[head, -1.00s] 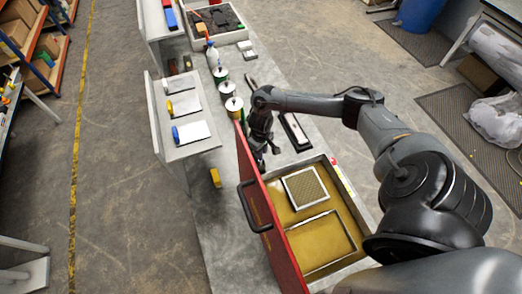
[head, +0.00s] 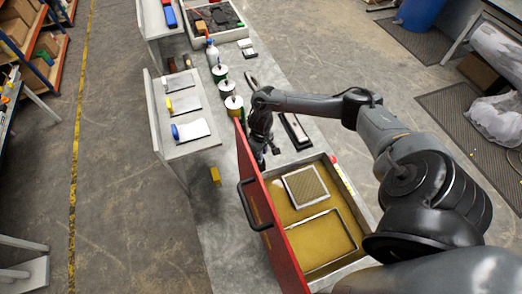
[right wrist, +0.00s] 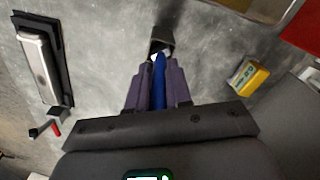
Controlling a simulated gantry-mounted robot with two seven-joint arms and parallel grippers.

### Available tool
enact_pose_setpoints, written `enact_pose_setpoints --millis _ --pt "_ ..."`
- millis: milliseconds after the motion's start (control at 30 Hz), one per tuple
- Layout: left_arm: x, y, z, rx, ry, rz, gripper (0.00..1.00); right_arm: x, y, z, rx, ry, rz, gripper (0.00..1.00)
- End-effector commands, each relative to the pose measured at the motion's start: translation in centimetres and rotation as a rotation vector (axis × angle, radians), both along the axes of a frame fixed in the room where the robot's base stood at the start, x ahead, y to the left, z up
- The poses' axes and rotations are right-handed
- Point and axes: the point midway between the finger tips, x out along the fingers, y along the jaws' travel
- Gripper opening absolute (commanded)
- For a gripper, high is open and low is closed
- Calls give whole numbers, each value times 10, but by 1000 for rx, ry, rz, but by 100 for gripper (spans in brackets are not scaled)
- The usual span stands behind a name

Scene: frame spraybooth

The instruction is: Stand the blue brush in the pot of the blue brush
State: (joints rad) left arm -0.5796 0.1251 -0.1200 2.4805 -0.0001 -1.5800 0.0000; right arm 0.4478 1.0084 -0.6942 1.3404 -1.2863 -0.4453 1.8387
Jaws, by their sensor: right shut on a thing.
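My right gripper (head: 262,158) is low over the bench, between the red lid and the long dark tool. In the right wrist view the gripper (right wrist: 160,92) is shut on the blue brush (right wrist: 160,75), whose blue handle runs between the fingers. A pale band and a dark head (right wrist: 162,40) show beyond the fingertips. In the head view the brush is too hidden to make out. Three small pots stand in a row up the bench: a far pot (head: 220,73), a middle pot (head: 227,88) and a near pot (head: 234,106). I cannot tell which is the blue brush's. My left gripper is not in view.
An upright red lid (head: 262,215) stands by a yellow-floored basin (head: 338,208) holding frames. A long dark tool (head: 296,130) lies right of the gripper. A yellow block (head: 215,174) sits left of the lid. A side shelf (head: 187,148) is left of the pots.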

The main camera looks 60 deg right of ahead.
Motion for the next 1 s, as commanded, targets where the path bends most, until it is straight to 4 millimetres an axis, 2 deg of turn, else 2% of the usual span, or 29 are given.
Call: enact_pose_setpoints --millis 567,600,733,767,1000 --pt "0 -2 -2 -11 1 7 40 0 0 -5 0 0 -1 0" --pt "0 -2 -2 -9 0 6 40 0 0 -5 0 0 -1 26" --pt "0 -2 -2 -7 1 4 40 0 0 -5 0 0 -1 45" --pt "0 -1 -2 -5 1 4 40 0 0 -5 0 0 0 49" --pt "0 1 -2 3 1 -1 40 0 0 -5 0 0 0 49"
